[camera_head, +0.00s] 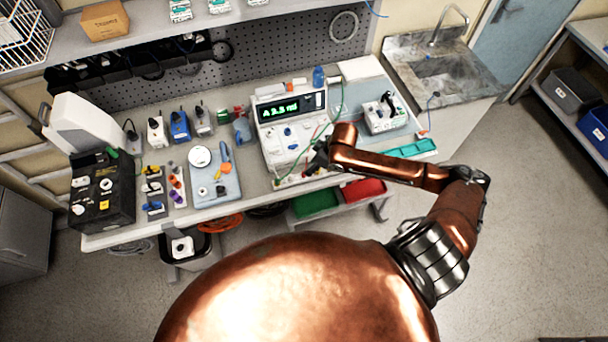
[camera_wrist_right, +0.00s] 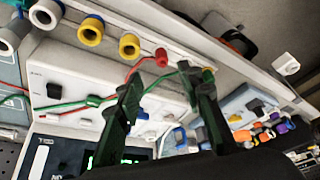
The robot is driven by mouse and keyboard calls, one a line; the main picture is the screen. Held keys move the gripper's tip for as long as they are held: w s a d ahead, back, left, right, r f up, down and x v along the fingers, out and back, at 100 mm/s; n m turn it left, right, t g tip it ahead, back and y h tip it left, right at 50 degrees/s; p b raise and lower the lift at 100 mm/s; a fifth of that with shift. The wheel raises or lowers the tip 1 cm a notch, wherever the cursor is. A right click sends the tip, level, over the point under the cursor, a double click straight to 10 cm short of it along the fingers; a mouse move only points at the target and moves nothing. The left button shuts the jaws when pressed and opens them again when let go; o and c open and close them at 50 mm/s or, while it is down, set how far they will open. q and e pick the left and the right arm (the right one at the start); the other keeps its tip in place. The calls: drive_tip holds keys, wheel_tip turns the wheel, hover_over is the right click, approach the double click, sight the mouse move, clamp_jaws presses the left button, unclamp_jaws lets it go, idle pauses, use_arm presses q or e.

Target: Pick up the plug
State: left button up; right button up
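A red plug (camera_wrist_right: 161,57) with a red wire stands on the pale strip along the front edge in the right wrist view. A green wire runs across beside it toward a yellow-green piece (camera_wrist_right: 209,75), partly hidden behind one finger; I cannot tell which is the task's plug. My right gripper (camera_wrist_right: 160,80) is open, with its two dark fingers apart and nothing clearly held between them. The red plug appears just beyond the gap. In the head view my right gripper (camera_head: 318,158) is over the front of the white display unit (camera_head: 290,107). My left gripper is not in view.
Blue and yellow ring sockets (camera_wrist_right: 91,31) line the strip. A grey-blue tray (camera_head: 214,188) and a black box (camera_head: 101,205) are left on the bench. A smaller white device (camera_head: 384,117) stands right. Green and red bins (camera_head: 363,190) hang below.

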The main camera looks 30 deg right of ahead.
sight(304, 176)
drive_tip(key=p+x, duration=0.1)
drive_tip(key=x, duration=0.6)
drive_tip(key=shift+a, duration=0.2)
drive_tip(key=c, duration=0.9)
